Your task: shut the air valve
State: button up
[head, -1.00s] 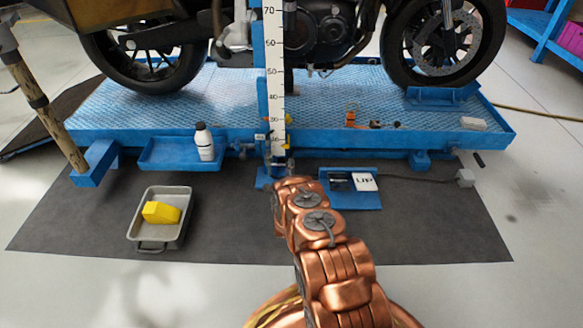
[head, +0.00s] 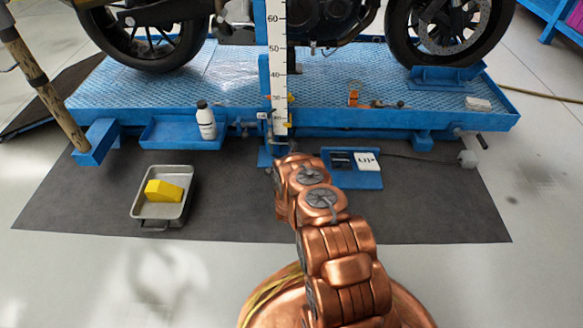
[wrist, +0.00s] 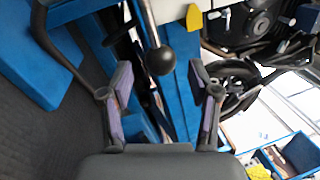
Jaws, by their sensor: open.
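My gripper (wrist: 161,84) is open, with its two fingers apart and nothing between the pads. A metal lever with a black ball knob (wrist: 160,61) shows just past the fingertips, between them in the wrist view; I cannot tell if anything touches it. A small yellow part (wrist: 194,18) lies beyond, on the pale scale strip. I cannot tell for sure which part is the air valve. In the head view, small grey fittings (head: 246,128) sit on the lift's front edge, left of the scale post (head: 277,65). My arm hides the gripper there.
The blue lift platform (head: 210,85) carries a motorcycle (head: 330,25). A white bottle (head: 206,121) stands on a blue side shelf (head: 165,134). A grey tray (head: 150,211) with a yellow block (head: 163,190) and a blue pedal unit (head: 368,181) are on the dark mat (head: 90,205).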

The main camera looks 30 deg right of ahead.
jog(key=v, duration=0.7)
jog(key=shift+s+a+f, duration=0.25)
jog(key=shift+a, duration=0.05)
jog(key=shift+s+a+f, duration=0.1)
jog(key=shift+s+a, duration=0.1)
jog(key=shift+s, duration=0.05)
jog(key=shift+s+a, duration=0.3)
jog(key=shift+s, duration=0.3)
dwell(0.3)
